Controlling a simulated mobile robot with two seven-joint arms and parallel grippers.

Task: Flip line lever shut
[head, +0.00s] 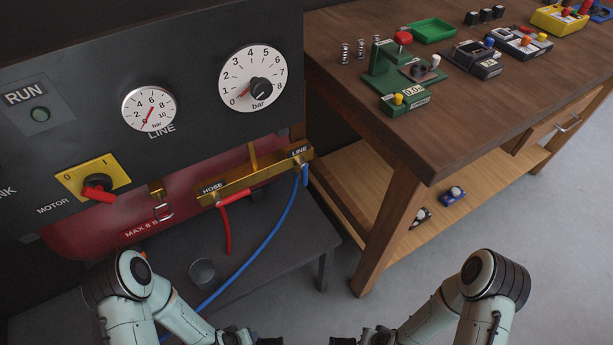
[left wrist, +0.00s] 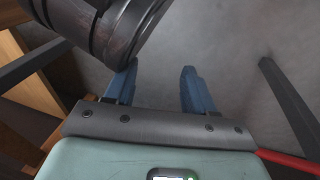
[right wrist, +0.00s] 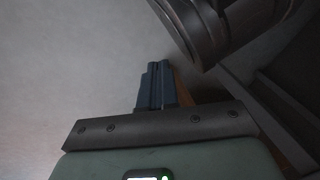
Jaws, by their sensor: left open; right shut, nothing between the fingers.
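A brass manifold bar (head: 262,177) sits low on the dark panel in the head view, with a HOSE label on its left part and a LINE label on its right part. A short blue piece (head: 305,175), which looks like the line lever, points down at the LINE end. A blue hose hangs close beside it. A red lever (head: 236,194) lies along the bar at the HOSE end. My left gripper (left wrist: 158,75) is open and empty over the floor. My right gripper (right wrist: 155,68) is shut and empty. Both grippers are well below and apart from the manifold.
The panel carries a LINE gauge (head: 149,108), a regulator dial (head: 252,78) and a yellow motor switch (head: 93,176). A wooden workbench (head: 440,150) stands close on the right.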

